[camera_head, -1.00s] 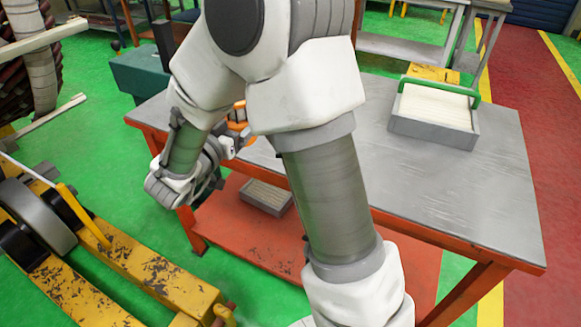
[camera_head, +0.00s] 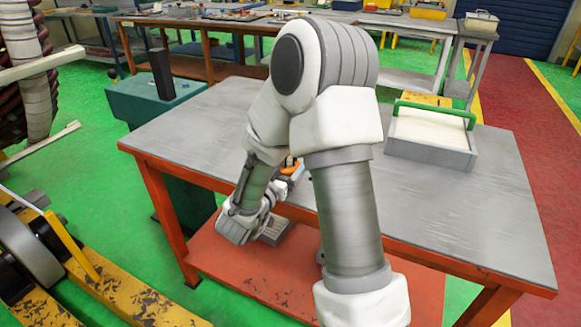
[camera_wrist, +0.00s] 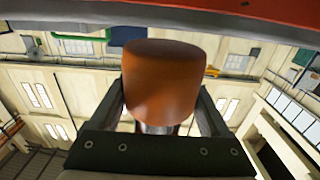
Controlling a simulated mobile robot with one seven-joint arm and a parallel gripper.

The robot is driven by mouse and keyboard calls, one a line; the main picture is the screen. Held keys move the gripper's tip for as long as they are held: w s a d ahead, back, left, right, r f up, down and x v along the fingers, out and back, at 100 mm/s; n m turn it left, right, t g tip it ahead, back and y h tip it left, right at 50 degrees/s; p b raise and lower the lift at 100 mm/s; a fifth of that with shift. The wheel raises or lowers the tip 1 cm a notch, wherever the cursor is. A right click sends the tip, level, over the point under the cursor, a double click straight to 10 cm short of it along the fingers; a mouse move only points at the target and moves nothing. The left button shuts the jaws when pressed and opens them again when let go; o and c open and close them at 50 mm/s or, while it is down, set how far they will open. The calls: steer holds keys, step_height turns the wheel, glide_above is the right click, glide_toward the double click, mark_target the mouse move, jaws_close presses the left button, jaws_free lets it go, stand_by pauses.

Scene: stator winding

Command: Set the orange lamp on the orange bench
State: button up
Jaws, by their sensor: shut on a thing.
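The orange lamp (camera_wrist: 160,75) fills the middle of the wrist view as a rounded orange body. My gripper (camera_wrist: 160,108) is shut on it, with a dark finger on each side. In the head view only a small orange piece of the lamp (camera_head: 287,170) shows beside my arm, by the near edge of the bench. The orange bench (camera_head: 440,205) has a grey metal top, orange legs and an orange lower shelf. Its orange edge (camera_wrist: 240,10) crosses the top of the wrist view. My arm hides most of the gripper in the head view and part of the benchtop.
A grey tray with a green handle (camera_head: 432,140) stands on the right of the benchtop. The top around it looks clear. A small grey tray (camera_head: 275,232) is on the lower shelf. Yellow machinery (camera_head: 110,275) stands at the lower left.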

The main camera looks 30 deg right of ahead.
steer(key=shift+f, duration=0.6)
steer(key=shift+f, duration=0.15)
steer(key=o, duration=1.4)
steer(key=shift+o, duration=0.2)
